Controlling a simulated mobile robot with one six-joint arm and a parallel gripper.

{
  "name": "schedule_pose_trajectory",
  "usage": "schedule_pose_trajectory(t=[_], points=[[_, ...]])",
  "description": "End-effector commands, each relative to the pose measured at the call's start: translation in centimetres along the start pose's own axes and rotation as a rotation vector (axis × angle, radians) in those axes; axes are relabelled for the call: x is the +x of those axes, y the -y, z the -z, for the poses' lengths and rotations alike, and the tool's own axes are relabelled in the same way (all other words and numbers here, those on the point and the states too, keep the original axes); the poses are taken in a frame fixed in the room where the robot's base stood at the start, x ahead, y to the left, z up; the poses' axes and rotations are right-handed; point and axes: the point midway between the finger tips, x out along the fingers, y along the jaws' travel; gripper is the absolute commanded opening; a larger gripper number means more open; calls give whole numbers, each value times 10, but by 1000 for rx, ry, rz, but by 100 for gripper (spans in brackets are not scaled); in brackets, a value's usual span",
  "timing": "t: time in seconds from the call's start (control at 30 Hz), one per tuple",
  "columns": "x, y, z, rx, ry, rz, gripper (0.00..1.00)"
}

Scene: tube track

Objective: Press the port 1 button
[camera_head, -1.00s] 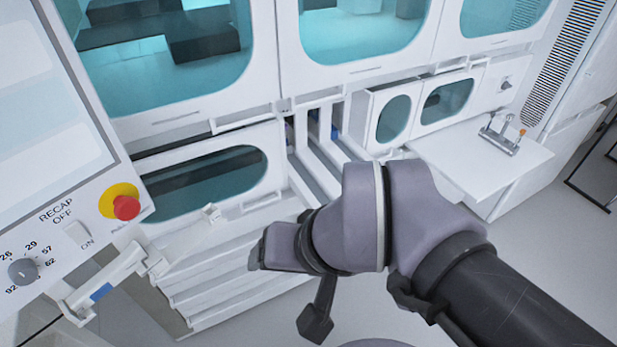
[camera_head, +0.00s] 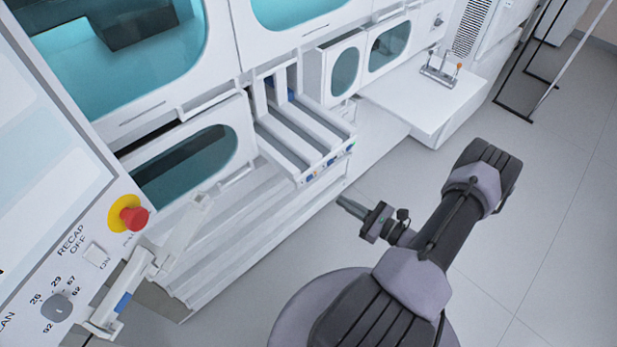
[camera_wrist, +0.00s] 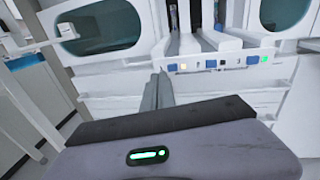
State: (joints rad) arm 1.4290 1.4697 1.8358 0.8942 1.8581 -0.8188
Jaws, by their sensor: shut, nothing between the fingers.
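The tube track (camera_head: 290,150) has parallel white lanes, with a row of small blue buttons along its front edge. In the wrist view the left blue button (camera_wrist: 172,67), the middle one (camera_wrist: 211,63) and the right one (camera_wrist: 253,60) show, with small indicators beside them. The port labels are too small to read. My gripper (camera_head: 341,200) is shut and empty, in front of and below the track's front edge in the head view. Its fingertips (camera_wrist: 160,76) show just below the left button in the wrist view; they look apart from the panel, but the gap is hard to judge.
A control panel with a red emergency knob (camera_head: 133,214) stands at the left. A white handle bar (camera_head: 170,240) juts out beside it. A white shelf (camera_head: 410,95) with a small rack (camera_head: 440,70) is right of the track.

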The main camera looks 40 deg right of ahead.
Motion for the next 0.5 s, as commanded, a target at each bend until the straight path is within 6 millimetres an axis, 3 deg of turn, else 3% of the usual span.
schedule_pose_trajectory(t=[0.1,0.17,0.5], points=[[-18,3,25,54,15,126,0],[-22,3,30,63,17,152,0],[-21,3,33,67,18,158,0]])
